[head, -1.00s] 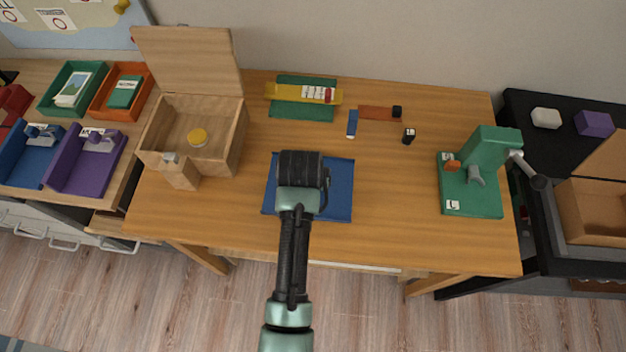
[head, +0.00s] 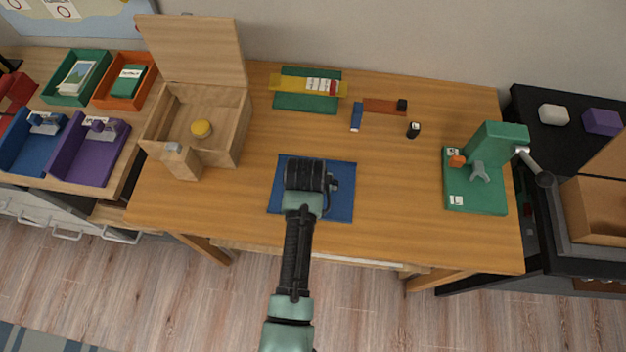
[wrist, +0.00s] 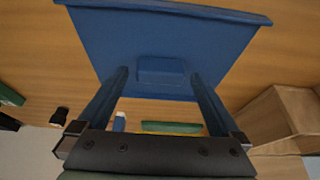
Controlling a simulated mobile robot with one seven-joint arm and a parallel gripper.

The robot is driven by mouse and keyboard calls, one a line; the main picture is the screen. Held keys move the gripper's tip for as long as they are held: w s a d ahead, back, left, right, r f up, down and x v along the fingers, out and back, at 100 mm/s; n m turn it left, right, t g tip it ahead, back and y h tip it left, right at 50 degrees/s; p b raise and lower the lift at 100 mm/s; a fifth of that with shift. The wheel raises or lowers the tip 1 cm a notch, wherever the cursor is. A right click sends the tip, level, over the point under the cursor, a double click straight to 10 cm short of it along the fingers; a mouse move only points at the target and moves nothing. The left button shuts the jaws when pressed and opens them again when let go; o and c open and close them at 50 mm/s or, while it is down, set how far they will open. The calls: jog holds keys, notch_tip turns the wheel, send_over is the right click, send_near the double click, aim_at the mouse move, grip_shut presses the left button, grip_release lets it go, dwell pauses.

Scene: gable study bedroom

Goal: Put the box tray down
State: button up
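The box tray is taken to be the flat blue tray (head: 343,200) with a raised edge, level over the front middle of the wooden table. My gripper (head: 306,175) is above it in the head view and hides its middle. In the wrist view the tray (wrist: 165,35) fills the upper middle. I cannot tell whether the tray's underside touches the table.
A green stand (head: 478,198) is at the right. A yellow bar on a green mat (head: 300,103), a blue-and-white piece (head: 356,117) and a black bottle (head: 413,130) lie behind.

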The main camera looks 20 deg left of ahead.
jog(key=p+v, duration=0.1)
jog(key=v, duration=1.1)
jog(key=shift+r+p, duration=0.2)
jog(key=shift+p, duration=0.1)
jog(key=w+d+r+m+t, duration=0.15)
jog(key=w+r+t, duration=0.25)
jog(key=r, duration=0.7)
jog(key=w+d+r+t+y, duration=0.15)
jog(key=w+r+t, duration=0.3)
jog(key=r, duration=0.65)
jog(key=w+d+r+t+h, duration=0.15)
jog(key=w+r+t, duration=0.3)
jog(key=r, duration=0.75)
jog(key=s+d+r+t, duration=0.2)
jog(key=s+r+t, duration=0.1)
jog(key=r, duration=0.6)
jog(key=s+d+r+m+t, duration=0.1)
jog(key=s+d+r+t, duration=0.2)
jog(key=s+r, duration=0.3)
jog(key=s+d+r+t+h, duration=0.1)
jog(key=s+d+r+t, duration=0.2)
jog(key=r, duration=1)
jog(key=shift+s+d+r+m+t, duration=0.2)
jog(key=shift+s+r+m+t, duration=0.15)
jog(key=shift+s+t, duration=0.45)
